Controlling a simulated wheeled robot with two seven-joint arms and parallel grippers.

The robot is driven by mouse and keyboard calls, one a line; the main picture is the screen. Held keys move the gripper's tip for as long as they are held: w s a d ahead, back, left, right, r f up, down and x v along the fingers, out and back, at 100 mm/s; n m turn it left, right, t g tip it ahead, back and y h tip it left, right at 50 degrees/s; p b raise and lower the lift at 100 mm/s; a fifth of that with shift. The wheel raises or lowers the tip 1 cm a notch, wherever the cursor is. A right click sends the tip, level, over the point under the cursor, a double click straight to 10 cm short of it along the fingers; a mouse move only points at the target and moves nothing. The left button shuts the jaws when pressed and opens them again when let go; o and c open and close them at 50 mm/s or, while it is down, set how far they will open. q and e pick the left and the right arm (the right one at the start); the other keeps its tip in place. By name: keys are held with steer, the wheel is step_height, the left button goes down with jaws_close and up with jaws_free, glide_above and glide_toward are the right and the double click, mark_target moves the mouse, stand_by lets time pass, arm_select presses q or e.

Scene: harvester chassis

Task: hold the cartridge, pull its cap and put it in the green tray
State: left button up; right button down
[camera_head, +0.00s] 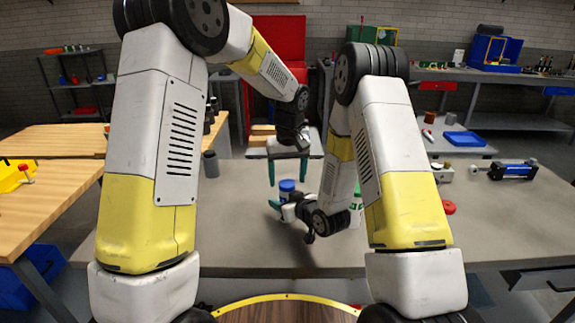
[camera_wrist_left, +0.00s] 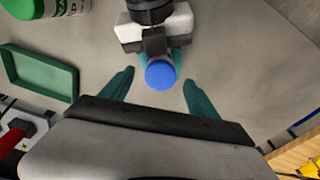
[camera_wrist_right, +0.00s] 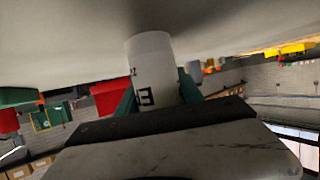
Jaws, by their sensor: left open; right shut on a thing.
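The cartridge shows in the right wrist view as a white cylinder (camera_wrist_right: 152,70) with dark marks, between the teal fingers of my right gripper (camera_wrist_right: 158,92), which is shut on it. Its blue cap (camera_head: 287,185) faces up in the head view and also shows in the left wrist view (camera_wrist_left: 160,74). My left gripper (camera_head: 300,183) is open above the cartridge. In the left wrist view its fingertips (camera_wrist_left: 160,82) stand on either side of the cap, with gaps on both sides. The green tray (camera_wrist_left: 72,98) lies on the table at the left of that view; it looks empty.
A white container with a green lid (camera_wrist_left: 25,8) stands beyond the tray in the left wrist view. On the right of the table are a blue and black cylinder part (camera_head: 505,170) and a red piece (camera_head: 449,207). A grey cup (camera_head: 210,163) stands at the left.

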arm_select(q)
steer(key=shift+f, duration=0.55)
jaws_close()
steer(key=shift+r, duration=0.1)
steer(key=shift+w+r, duration=0.1)
steer(key=shift+r, duration=0.05)
stand_by(0.5)
steer(key=shift+r, duration=0.95)
